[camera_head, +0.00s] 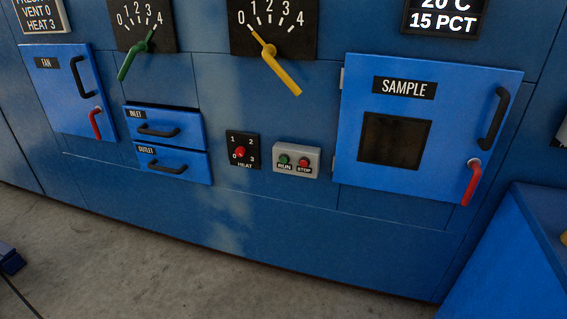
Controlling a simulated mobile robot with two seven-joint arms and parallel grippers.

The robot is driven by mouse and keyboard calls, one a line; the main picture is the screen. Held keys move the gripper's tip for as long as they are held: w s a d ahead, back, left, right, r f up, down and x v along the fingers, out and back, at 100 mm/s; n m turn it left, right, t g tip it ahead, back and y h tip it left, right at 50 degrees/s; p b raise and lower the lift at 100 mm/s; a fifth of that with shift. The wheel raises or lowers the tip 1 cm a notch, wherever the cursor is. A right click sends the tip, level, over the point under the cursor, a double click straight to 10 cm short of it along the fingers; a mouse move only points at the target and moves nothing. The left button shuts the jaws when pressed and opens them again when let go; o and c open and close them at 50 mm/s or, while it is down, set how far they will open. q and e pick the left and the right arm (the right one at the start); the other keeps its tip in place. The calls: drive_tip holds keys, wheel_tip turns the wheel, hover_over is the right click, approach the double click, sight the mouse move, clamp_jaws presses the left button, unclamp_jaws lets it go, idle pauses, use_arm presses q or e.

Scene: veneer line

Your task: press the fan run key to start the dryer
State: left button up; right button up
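The run key is a green round button (284,160) labelled RUN on a small grey control box (312,159), low on the blue dryer front. A red STOP button (304,163) sits just right of it on the same box. The box is unobstructed in the head view. Neither of my grippers can be made out in this view.
A heat dial (240,152) is left of the box. Inlet (190,123) and outlet (194,163) drawers, a FAN door (62,88) and a SAMPLE door (390,180) are closed. Green (136,53) and yellow (283,75) levers hang above. Concrete floor (120,260) lies in front.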

use_arm(q)
drive_tip(key=shift+c, duration=0.4)
clamp_jaws()
drive_tip(key=shift+w, duration=0.1)
idle(0.7)
idle(0.5)
